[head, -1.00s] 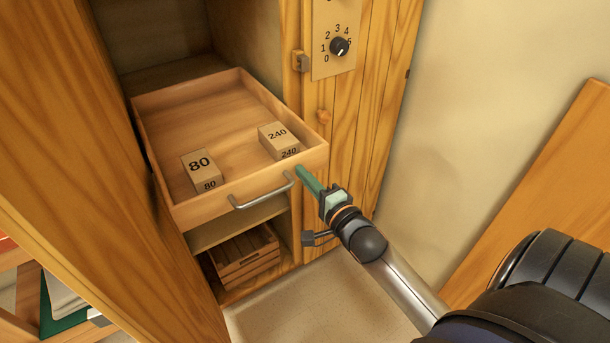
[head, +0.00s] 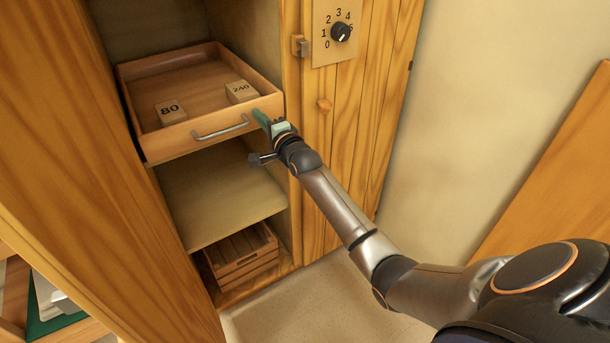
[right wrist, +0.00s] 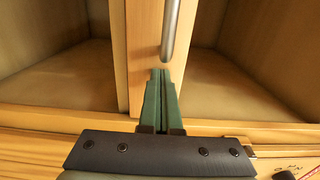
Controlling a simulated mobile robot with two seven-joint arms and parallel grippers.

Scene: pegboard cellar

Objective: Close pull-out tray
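The wooden pull-out tray (head: 182,143) still juts part of its depth from the cabinet. A metal bar handle (head: 220,129) is on its front. Blocks marked 80 (head: 170,112) and 240 (head: 241,92) lie inside it. My right gripper (head: 259,114) is at the right end of the tray front, beside the handle. In the right wrist view its green fingers (right wrist: 160,76) are together with nothing between them. Their tips are at the tray front (right wrist: 145,45), close to the handle end (right wrist: 169,40); contact is hard to tell. My left gripper is out of view.
A slatted crate (head: 240,255) stands in the cabinet bottom, below a bare shelf (head: 215,200). A large wooden door (head: 95,190) stands at left.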

